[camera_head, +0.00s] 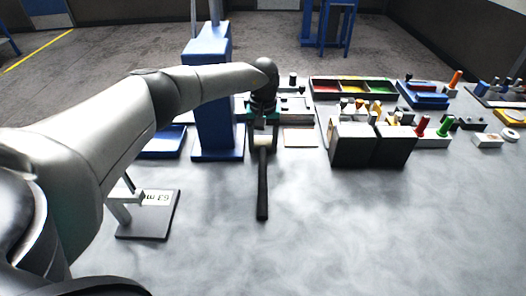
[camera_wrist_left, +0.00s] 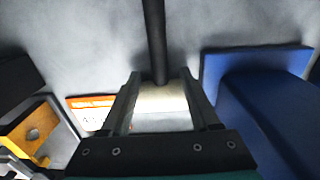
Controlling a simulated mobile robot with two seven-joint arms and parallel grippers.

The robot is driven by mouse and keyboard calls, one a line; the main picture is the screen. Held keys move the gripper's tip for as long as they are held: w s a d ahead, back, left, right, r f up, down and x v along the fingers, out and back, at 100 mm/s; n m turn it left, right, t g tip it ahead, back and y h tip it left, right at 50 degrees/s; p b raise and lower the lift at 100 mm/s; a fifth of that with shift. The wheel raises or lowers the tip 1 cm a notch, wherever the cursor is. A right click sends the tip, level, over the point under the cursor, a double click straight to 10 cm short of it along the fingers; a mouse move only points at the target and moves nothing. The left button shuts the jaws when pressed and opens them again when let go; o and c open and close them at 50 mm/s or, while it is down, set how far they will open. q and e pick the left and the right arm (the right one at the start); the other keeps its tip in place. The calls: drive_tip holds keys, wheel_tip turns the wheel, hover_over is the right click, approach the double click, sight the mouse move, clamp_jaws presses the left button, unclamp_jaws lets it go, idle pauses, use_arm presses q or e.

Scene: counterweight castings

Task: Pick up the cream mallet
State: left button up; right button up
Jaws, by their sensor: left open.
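The cream mallet has a cream head and a long black handle. In the head view its head (camera_head: 263,140) is at the left gripper and its handle (camera_head: 262,185) runs toward me on the grey table. In the left wrist view the cream head (camera_wrist_left: 161,100) lies between the two fingers, with the black handle (camera_wrist_left: 155,40) running up and away. My left gripper (camera_head: 263,130) is open with its fingers either side of the head; in the left wrist view the gripper (camera_wrist_left: 163,95) shows a finger on each side. I cannot tell whether they touch it. My right gripper is not in view.
A blue press-like stand (camera_head: 216,110) is close left of the gripper. Two dark boxes (camera_head: 352,146) with tools stand to the right. A tri-coloured tray (camera_head: 352,88) is behind them. A small stand with a dark base (camera_head: 150,225) is at front left. The front right table is clear.

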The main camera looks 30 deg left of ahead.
use_arm(q)
drive_tip(key=shift+f, duration=0.55)
clamp_jaws()
drive_tip(key=shift+r, duration=0.1)
idle(0.9)
